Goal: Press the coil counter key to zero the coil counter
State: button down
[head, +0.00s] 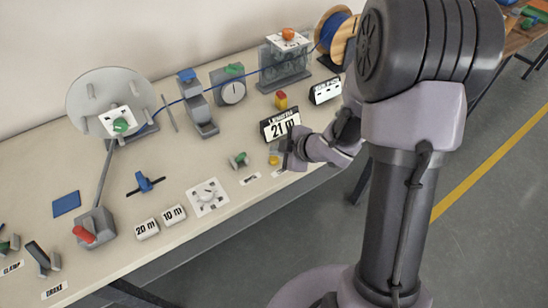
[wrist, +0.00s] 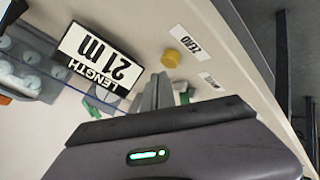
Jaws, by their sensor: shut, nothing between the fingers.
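The coil counter (head: 280,125) stands on the bench and reads "LENGTH 21 m". It also shows upside down in the wrist view (wrist: 97,58). The yellow round key (head: 273,159) is on the bench in front of the counter. In the wrist view the yellow key (wrist: 171,58) has a "ZERO" label (wrist: 188,42) beside it. My gripper (head: 290,160) is shut and empty, close to the right of the key in the head view. In the wrist view its fingers (wrist: 158,88) appear just below the key, with a visible gap in the picture. Their height above the bench is unclear.
A red-and-yellow item (head: 281,100) stands behind the counter. The bench's front edge is close.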

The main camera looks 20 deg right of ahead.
aim_at(277, 160)
jog(key=shift+f, duration=0.4)
jog(key=shift+f+b, duration=0.55)
jog(key=shift+b, duration=0.15)
dwell(0.3)
jog(key=shift+r, duration=0.15)
jog(key=shift+r+p, duration=0.85)
jog(key=shift+p, duration=0.1)
jog(key=shift+r, duration=0.1)
notch_tip(277, 160, up, 5)
jog(key=p, duration=0.5)
dwell(0.3)
